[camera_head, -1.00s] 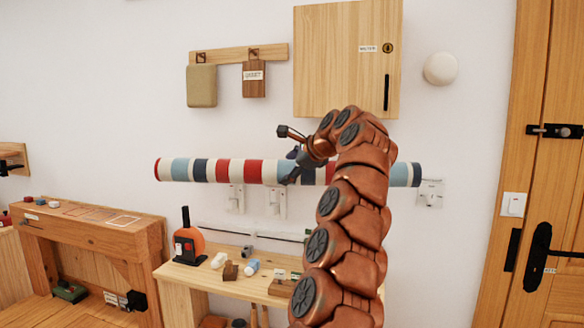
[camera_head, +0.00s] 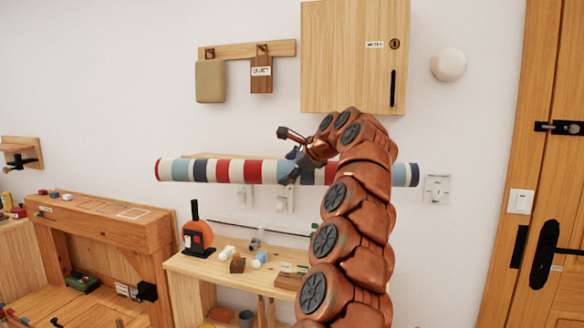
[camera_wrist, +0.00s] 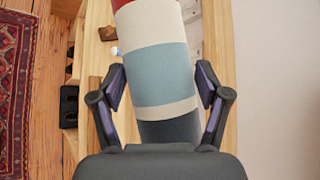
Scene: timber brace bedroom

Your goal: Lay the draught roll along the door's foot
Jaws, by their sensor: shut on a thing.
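The draught roll (camera_head: 225,171) is a long padded tube with red, white, light blue and dark blue bands. It is held level in the air in front of the white wall, above the small wooden table. My gripper (camera_head: 293,165) is shut on it near its middle; my arm hides part of the roll to the right. In the wrist view the roll (camera_wrist: 162,75) lies between both fingers of my gripper (camera_wrist: 160,95). The wooden door (camera_head: 562,200) stands at the right edge, with a black handle and bolt. Its foot is out of view.
The small table (camera_head: 205,268) holds an orange and black object (camera_head: 196,235) and several small blocks. A wooden bench (camera_head: 100,222) stands at left. A wall cabinet (camera_head: 345,55) hangs above my arm. A patterned rug (camera_wrist: 15,80) lies on the floor.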

